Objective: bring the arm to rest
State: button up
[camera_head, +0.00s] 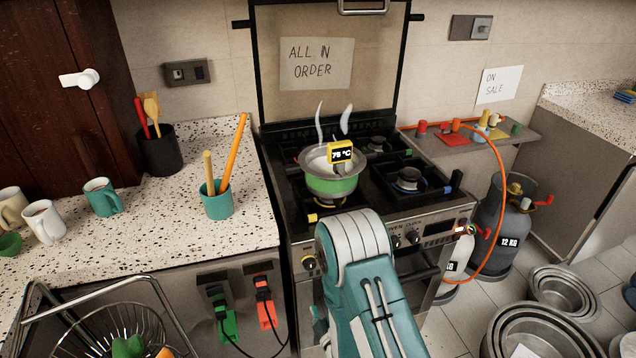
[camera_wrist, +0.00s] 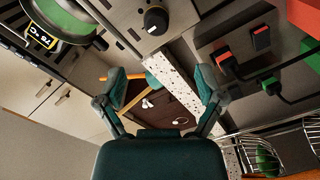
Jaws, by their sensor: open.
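My gripper (camera_wrist: 161,86) shows in the wrist view with its two teal fingers spread apart and nothing between them. In the head view my teal and grey arm (camera_head: 362,290) rises in front of the stove, and the gripper itself is hidden there. The wrist view looks down at a tilt past the stove front and the speckled counter edge (camera_wrist: 165,75). A pot with a green band (camera_head: 332,180) stands on the left front burner, steaming, with a yellow 75 °C tag (camera_head: 341,153).
The stove (camera_head: 425,205) stands right of the counter (camera_head: 130,240), which holds mugs and utensil holders. A wire rack (camera_head: 105,325) is at lower left. Gas cylinders (camera_head: 508,225) with an orange hose and metal pans (camera_head: 540,325) on the floor are at right.

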jog(key=w+d+r+m+g+h, duration=0.25)
jog(key=w+r+m, duration=0.2)
jog(key=r, duration=0.65)
jog(key=s+d+r+m+g, duration=0.3)
jog(key=d+r+g, duration=0.15)
jog(key=r, duration=0.45)
jog(key=s+d+r+m+g, duration=0.1)
jog(key=s+d+r+m, duration=0.1)
jog(key=s, duration=0.6)
jog(key=s+d+r+m+g+h, duration=0.1)
jog(key=s+d+r+m+g, duration=0.1)
jog(key=s+r, duration=0.3)
jog(key=s+d+r+m+g+h, duration=0.1)
jog(key=s+d+r+m, duration=0.2)
jog(key=s, duration=0.8)
jog(key=shift+r+g, duration=0.35)
jog(key=shift+g, duration=0.05)
jog(key=shift+h, duration=0.25)
